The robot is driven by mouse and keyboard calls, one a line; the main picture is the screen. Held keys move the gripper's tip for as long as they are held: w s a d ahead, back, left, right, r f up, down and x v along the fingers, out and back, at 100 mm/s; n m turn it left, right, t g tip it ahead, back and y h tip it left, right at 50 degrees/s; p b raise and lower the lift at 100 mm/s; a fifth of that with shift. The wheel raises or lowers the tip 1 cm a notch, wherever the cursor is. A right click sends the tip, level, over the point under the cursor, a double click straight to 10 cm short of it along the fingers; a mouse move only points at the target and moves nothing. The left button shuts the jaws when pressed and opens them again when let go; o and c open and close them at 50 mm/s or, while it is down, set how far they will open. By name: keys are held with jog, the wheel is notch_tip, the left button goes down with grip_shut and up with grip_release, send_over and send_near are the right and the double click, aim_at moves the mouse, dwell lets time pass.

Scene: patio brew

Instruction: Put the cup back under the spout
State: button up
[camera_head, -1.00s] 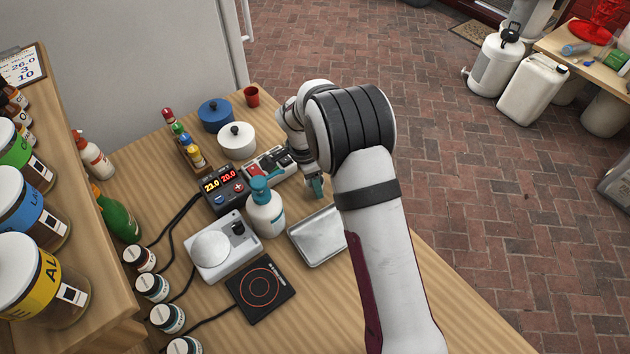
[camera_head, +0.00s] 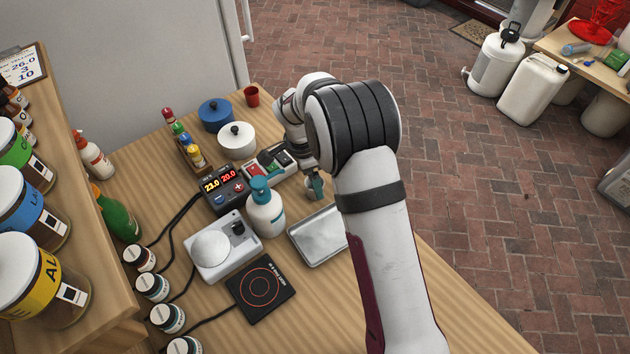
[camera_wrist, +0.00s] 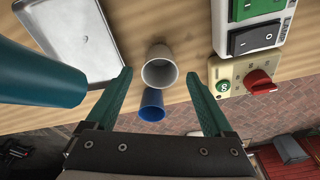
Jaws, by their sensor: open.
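My gripper (camera_wrist: 160,73) is open, with its teal fingers apart in the wrist view. A pale grey cup (camera_wrist: 160,68) shows between the fingertips, its round opening facing the camera. I cannot tell whether the fingers touch it or how far they reach past it. A blue cup (camera_wrist: 152,104) shows just below it in the picture, close to it. In the head view my gripper (camera_head: 316,190) is beyond the metal tray, partly hidden by my arm, and both of these cups are hidden. I cannot make out a spout for certain.
A metal tray (camera_head: 318,236) and a white pump bottle with teal top (camera_head: 265,212) stand near my gripper. A switch box (camera_wrist: 251,32) and a beige box with a red knob (camera_wrist: 236,76) are at right in the wrist view. A red cup (camera_head: 252,96) stands farther back.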

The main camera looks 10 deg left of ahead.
notch_tip(320, 180, up, 8)
jog(key=a+r, duration=0.1)
jog(key=s+d+r+n, duration=0.2)
jog(key=s+d+r, duration=0.5)
jog(key=s, duration=0.1)
jog(key=s+d+n+y, duration=0.1)
jog(key=s+d+n, duration=0.2)
jog(key=s, duration=0.8)
jog(key=s+d+r+n+g+y, duration=0.1)
jog(key=s+d+n+y, duration=0.1)
jog(key=s, duration=1)
jog(key=shift+s+d+r+n, duration=0.15)
jog(key=shift+d+n, duration=0.25)
jog(key=shift+d, duration=0.4)
